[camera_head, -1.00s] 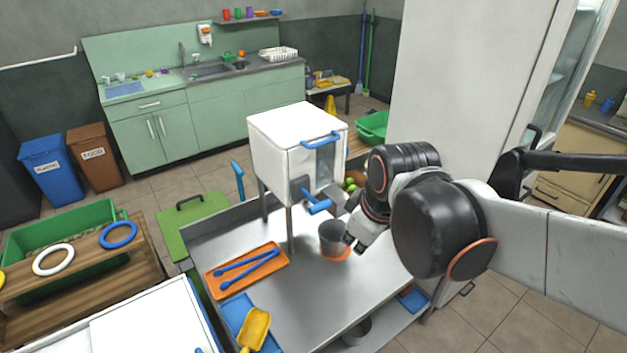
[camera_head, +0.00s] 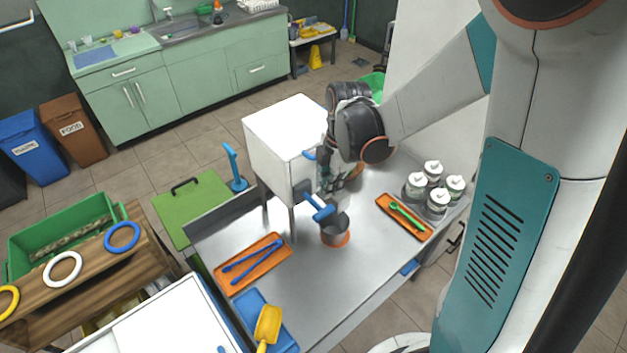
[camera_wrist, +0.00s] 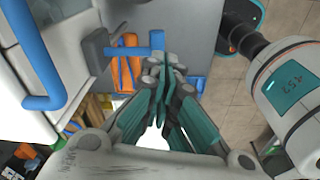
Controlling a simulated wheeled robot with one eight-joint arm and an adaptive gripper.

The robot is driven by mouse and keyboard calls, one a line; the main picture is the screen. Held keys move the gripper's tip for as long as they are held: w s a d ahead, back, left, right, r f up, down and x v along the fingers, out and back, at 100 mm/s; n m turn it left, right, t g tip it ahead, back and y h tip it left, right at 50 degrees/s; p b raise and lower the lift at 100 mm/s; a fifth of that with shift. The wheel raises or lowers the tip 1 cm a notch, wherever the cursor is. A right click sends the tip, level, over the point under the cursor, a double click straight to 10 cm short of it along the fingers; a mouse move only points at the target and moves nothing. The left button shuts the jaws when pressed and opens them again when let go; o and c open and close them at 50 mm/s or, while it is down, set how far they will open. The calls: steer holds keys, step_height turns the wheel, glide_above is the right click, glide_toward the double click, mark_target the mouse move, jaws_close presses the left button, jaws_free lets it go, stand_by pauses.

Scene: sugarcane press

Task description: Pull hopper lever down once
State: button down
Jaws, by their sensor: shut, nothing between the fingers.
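The white boxy press (camera_head: 277,138) stands on legs on the steel table. A lever with a blue grip (camera_head: 321,208) sticks out low from its side on a grey bracket. In the wrist view the blue lever (camera_wrist: 128,52) runs from the bracket toward my fingertips. My gripper (camera_head: 325,178) is shut and empty, beside the press and above the lever in the head view. In the wrist view the fingertips (camera_wrist: 163,66) overlap the lever's outer end; I cannot tell whether they touch. A blue door handle (camera_wrist: 38,60) is at upper left.
A grey metal cup (camera_head: 336,226) stands on an orange ring under the lever. An orange tray with blue tongs (camera_head: 254,263), an orange tray with green tongs (camera_head: 405,217) and several lidded jars (camera_head: 438,200) stand on the table. The table's front middle is clear.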

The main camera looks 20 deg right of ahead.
mark_target(326, 209)
steer(key=shift+w+n, duration=0.3)
steer(key=shift+f, duration=0.15)
steer(key=shift+s+a+f+b, duration=0.15)
steer(key=shift+f+b, duration=0.85)
steer(key=shift+f, duration=0.7)
steer(key=shift+w+a+f+b, duration=0.15)
steer(key=shift+f+b, duration=0.85)
steer(key=shift+f, duration=0.7)
steer(key=shift+s, duration=0.1)
